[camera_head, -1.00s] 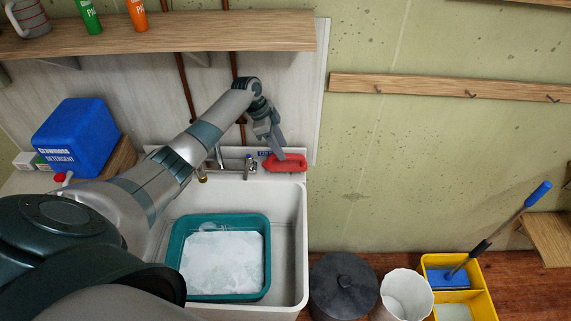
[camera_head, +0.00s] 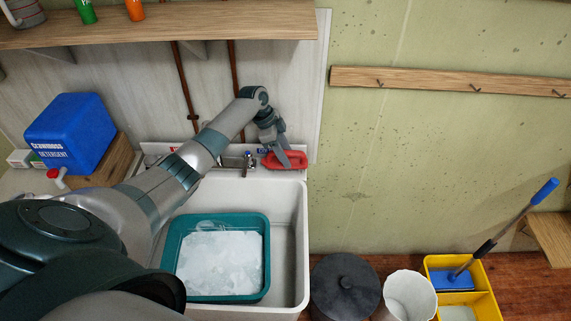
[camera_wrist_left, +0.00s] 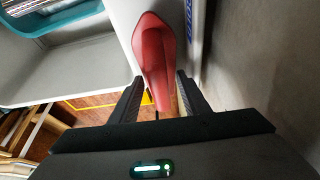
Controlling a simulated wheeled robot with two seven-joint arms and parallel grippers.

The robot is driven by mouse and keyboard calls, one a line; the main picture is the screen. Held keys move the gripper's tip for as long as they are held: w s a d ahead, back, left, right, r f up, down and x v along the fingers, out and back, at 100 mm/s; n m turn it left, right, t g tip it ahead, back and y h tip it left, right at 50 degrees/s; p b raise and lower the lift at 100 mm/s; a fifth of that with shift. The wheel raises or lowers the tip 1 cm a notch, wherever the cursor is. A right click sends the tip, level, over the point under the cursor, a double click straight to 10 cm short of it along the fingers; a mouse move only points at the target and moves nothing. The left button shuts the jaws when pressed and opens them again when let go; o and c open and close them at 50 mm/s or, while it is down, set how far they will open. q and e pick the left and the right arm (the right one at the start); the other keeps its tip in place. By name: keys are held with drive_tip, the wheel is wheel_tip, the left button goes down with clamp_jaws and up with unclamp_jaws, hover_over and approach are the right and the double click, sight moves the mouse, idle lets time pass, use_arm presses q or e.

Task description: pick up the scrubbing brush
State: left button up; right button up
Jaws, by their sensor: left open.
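The red scrubbing brush (camera_head: 297,160) lies on the back ledge of the sink, at its right end. It also shows in the left wrist view (camera_wrist_left: 154,45), pointing lengthwise toward the gripper. My left gripper (camera_head: 285,158) is right at the brush and partly covers it in the head view. In the wrist view the left gripper (camera_wrist_left: 161,92) is open, with the near end of the brush showing between its two fingers. I cannot tell whether either finger touches it. My right gripper is not in view.
A tap (camera_head: 249,160) stands just left of the brush. A teal basin (camera_head: 173,245) with whitish suds sits in the sink (camera_head: 290,215). A blue detergent container (camera_head: 70,132) is at the left. A wooden shelf (camera_head: 150,33) hangs above; the wall is close behind.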

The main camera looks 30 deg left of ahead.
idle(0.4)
use_arm(q)
drive_tip(key=c, duration=1)
clamp_jaws()
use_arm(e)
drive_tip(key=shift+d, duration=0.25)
use_arm(q)
drive_tip(key=shift+r, duration=0.15)
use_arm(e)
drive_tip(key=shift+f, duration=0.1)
